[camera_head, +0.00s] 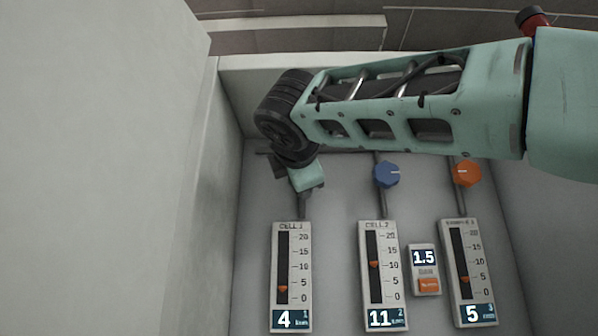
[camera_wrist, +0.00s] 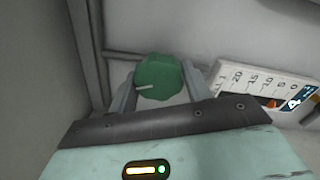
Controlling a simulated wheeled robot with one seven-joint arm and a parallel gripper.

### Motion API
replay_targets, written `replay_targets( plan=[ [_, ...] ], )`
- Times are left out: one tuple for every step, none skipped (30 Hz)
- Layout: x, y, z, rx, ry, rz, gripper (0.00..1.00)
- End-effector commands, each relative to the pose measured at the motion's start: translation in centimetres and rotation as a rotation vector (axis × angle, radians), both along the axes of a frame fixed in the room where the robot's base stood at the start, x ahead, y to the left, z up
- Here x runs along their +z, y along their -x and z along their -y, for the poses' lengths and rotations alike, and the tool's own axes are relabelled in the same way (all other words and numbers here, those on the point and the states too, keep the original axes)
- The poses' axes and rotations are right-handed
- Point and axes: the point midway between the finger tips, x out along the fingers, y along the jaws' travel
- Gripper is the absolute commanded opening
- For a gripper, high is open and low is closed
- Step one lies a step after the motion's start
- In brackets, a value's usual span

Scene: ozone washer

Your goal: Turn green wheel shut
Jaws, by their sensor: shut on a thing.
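The green wheel (camera_wrist: 160,76) is a scalloped knob with a white pointer line, in the middle of the wrist view. My gripper (camera_wrist: 160,88) is shut on it, one finger on each side. In the head view my gripper (camera_head: 306,178) is at the upper left of the panel, above the CELL 1 gauge (camera_head: 291,275). The green wheel is hidden there behind my gripper and wrist. The CELL 1 gauge reads 4, with its orange marker low on the scale. It also shows at the right of the wrist view (camera_wrist: 262,82).
A blue knob (camera_head: 386,174) and an orange knob (camera_head: 467,173) sit to the right, above the CELL 2 gauge (camera_head: 383,275) reading 11 and a third gauge (camera_head: 466,272) reading 5. A small 1.5 display (camera_head: 424,258) has an orange button. A pale wall (camera_head: 195,220) stands close on the left.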

Motion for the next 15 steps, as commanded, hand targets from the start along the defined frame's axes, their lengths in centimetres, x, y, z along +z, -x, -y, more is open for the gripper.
replay_targets(
  plan=[
    [0.07,0.00,-0.01,0.001,0.046,-0.004,0.26],
    [0.10,0.01,0.00,0.000,0.074,-0.005,0.26],
    [0.07,0.01,0.00,0.001,0.112,-0.006,0.26],
    [0.04,0.00,0.01,0.001,0.141,-0.007,0.26],
    [0.03,0.00,0.02,0.001,0.169,-0.008,0.26],
    [0.02,-0.01,0.03,0.001,0.208,-0.010,0.26],
    [-0.01,-0.01,0.02,0.001,0.236,-0.011,0.26],
    [-0.03,0.00,0.00,0.002,0.266,-0.012,0.26],
    [-0.03,0.01,0.00,0.002,0.303,-0.013,0.26],
    [-0.05,0.01,0.02,0.002,0.331,-0.014,0.26],
    [-0.04,0.00,0.05,0.002,0.360,-0.015,0.26],
    [-0.02,-0.01,0.10,0.001,0.398,-0.016,0.26],
    [-0.05,-0.01,0.11,0.002,0.426,-0.018,0.26],
    [-0.07,-0.01,0.11,0.002,0.454,-0.019,0.26],
    [-0.07,0.00,0.10,0.002,0.492,-0.020,0.26]
  ],
)
